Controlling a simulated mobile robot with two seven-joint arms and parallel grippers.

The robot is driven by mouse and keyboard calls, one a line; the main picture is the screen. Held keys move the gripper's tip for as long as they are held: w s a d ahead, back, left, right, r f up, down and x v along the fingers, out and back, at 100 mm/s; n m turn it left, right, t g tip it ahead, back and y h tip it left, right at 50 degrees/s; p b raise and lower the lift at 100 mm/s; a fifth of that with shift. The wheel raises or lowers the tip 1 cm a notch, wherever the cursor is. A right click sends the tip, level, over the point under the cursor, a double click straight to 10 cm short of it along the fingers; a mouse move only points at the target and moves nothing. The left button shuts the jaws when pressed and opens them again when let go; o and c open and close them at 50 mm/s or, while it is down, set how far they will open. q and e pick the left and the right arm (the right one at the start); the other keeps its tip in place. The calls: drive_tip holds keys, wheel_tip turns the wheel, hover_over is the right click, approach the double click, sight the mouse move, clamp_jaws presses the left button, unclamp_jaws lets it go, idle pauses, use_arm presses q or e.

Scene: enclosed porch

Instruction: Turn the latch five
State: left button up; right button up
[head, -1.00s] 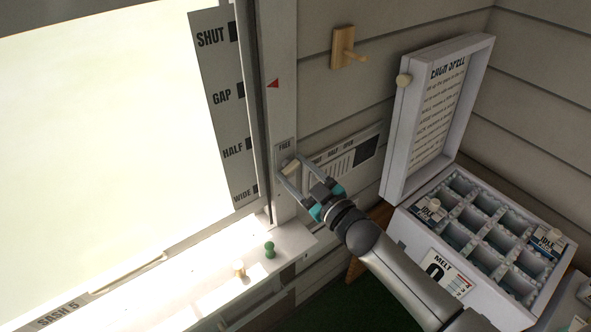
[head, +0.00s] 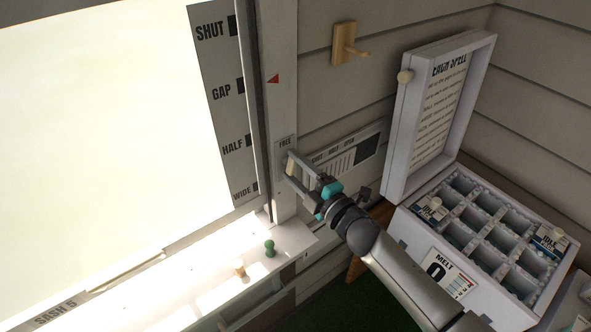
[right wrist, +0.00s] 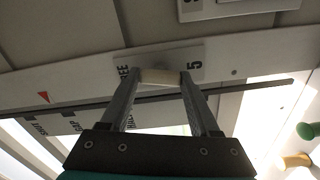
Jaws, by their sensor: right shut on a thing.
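The latch (head: 290,163) is a small pale bar on the white window post (head: 283,110), below a FREE label. In the right wrist view the latch (right wrist: 160,76) lies crosswise between my fingertips, over a light plate (right wrist: 190,62) marked with a 5 and a partly hidden word. My right gripper (head: 291,166) is shut on the latch, one finger at each end; it also shows in the right wrist view (right wrist: 158,80). My left gripper is not in view.
The bright sash fills the left, beside a scale (head: 222,93) reading SHUT, GAP, HALF, WIDE. A green peg (head: 269,248) and a pale peg (head: 239,268) stand on the sill. A wall peg (head: 345,45) and an open compartment box (head: 475,240) are at right.

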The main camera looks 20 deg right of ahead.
drive_tip(key=shift+n, duration=1.3)
drive_tip(key=o, duration=1.4)
drive_tip(key=shift+c, duration=0.2)
drive_tip(key=b+v, duration=0.2)
drive_tip(key=v, duration=1.3)
drive_tip(key=shift+s, duration=0.15)
drive_tip(key=shift+d, duration=0.1)
